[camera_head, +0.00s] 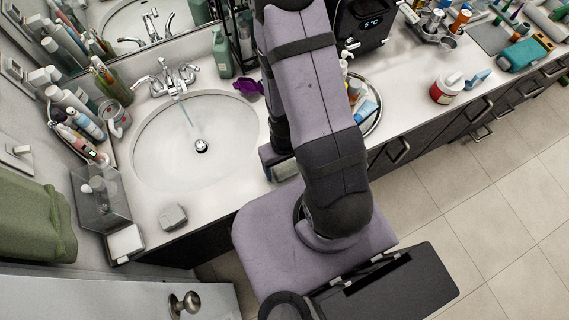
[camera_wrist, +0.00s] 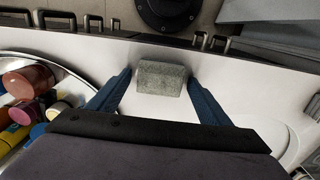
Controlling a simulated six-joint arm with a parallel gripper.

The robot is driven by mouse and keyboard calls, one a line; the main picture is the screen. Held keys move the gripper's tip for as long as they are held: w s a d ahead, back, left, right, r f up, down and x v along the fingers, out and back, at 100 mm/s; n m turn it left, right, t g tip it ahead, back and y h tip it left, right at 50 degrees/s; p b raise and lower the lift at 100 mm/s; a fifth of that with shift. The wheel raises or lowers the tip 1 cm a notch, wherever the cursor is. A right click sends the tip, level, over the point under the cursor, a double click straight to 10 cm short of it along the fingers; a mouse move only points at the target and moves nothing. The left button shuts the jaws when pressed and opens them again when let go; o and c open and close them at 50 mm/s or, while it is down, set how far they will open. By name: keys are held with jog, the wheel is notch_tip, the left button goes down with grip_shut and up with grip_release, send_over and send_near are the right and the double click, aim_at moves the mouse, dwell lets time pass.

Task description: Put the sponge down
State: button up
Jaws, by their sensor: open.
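The sponge (camera_wrist: 163,79), a grey-green block, lies on the white counter near its front edge in the wrist view. My gripper (camera_wrist: 159,76) is open, with its two blue fingers on either side of the sponge. Small gaps show between the sponge and both fingers. In the head view my arm covers the spot between the sink and the round tray, so I cannot make out the sponge or fingertips there.
The sink (camera_head: 196,142), with water running, is left of my arm. A round tray (camera_head: 377,122) with bottles is to its right; it also shows in the wrist view (camera_wrist: 85,82). A grey block (camera_head: 173,217) lies on the counter by the sink's front. A red-and-white jar (camera_head: 446,90) stands farther right.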

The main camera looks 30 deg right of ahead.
jog(key=shift+r, duration=0.1)
notch_tip(320, 180, up, 6)
jog(key=p, duration=0.4)
jog(key=shift+p, duration=0.3)
notch_tip(320, 180, up, 18)
jog(key=a, duration=0.2)
jog(key=shift+r, duration=0.2)
jog(key=b, duration=0.9)
send_over(284, 167)
jog(key=a, duration=0.2)
notch_tip(284, 167, down, 9)
jog(key=shift+d, duration=0.15)
